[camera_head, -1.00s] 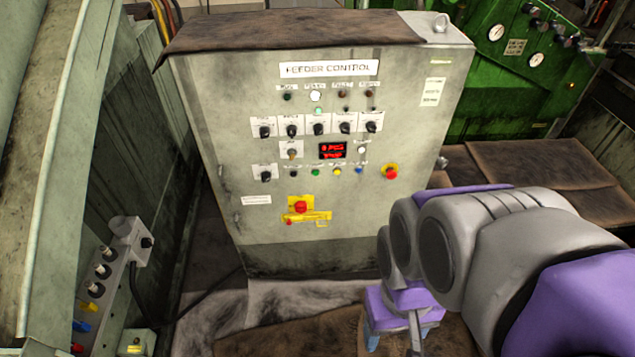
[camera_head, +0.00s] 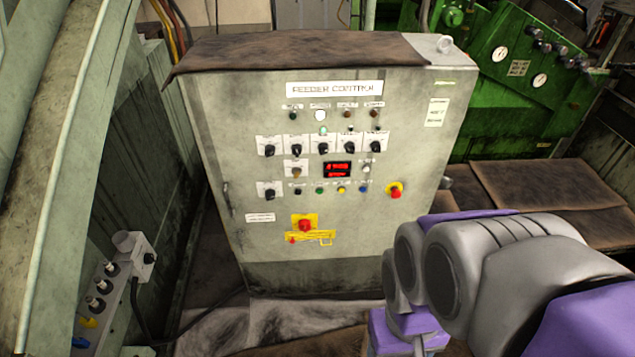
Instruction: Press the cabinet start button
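The grey feeder control cabinet (camera_head: 220,130) stands upright ahead of me, its front panel facing me. A row of small buttons crosses the panel, with a green button (camera_head: 319,190), a yellow button (camera_head: 341,190) and a blue button (camera_head: 363,189). No readable label tells which one is the start button. A red and yellow rotary switch (camera_head: 305,224) is lower down. My arm reaches in from the lower right, apart from the buttons. The gripper fingers are out of view at the bottom edge.
A small box with knobs and plugs (camera_head: 110,285) is at the lower left beside a green machine wall (camera_head: 150,170). Green machinery with gauges (camera_head: 520,75) stands behind on the right, near brown covered surfaces (camera_head: 540,190). Cloth (camera_head: 270,322) lies at the cabinet's foot.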

